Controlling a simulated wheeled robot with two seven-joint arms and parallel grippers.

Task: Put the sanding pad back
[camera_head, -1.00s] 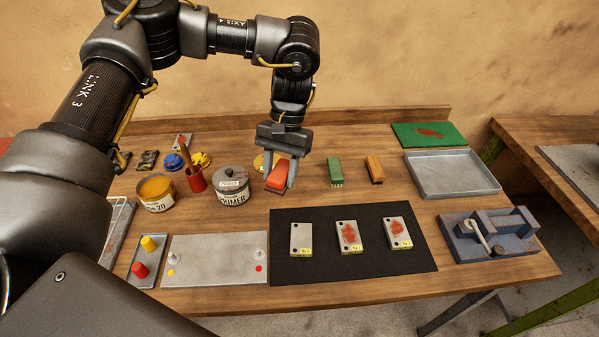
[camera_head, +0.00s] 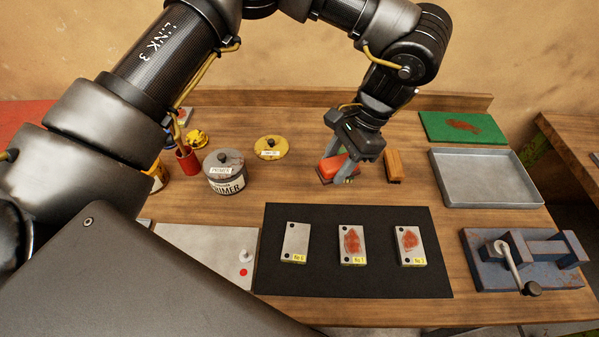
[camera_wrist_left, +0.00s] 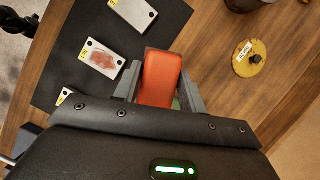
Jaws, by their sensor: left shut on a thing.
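The sanding pad, a red-orange block (camera_head: 333,166), is between the fingers of my left gripper (camera_head: 345,175). In the left wrist view the pad (camera_wrist_left: 161,78) fills the space between the two grey fingers (camera_wrist_left: 160,88). The gripper is shut on it, just left of an orange-brown block (camera_head: 393,166) at the back of the bench. The pad is low over the wood; I cannot tell whether it touches. My right gripper is not in view.
A black mat (camera_head: 330,279) with three metal plates lies in front. A primer can (camera_head: 224,171) and yellow lid (camera_head: 272,147) stand left. An empty grey tray (camera_head: 440,178), a green sheet (camera_head: 435,124) and a blue vise (camera_head: 490,277) are right.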

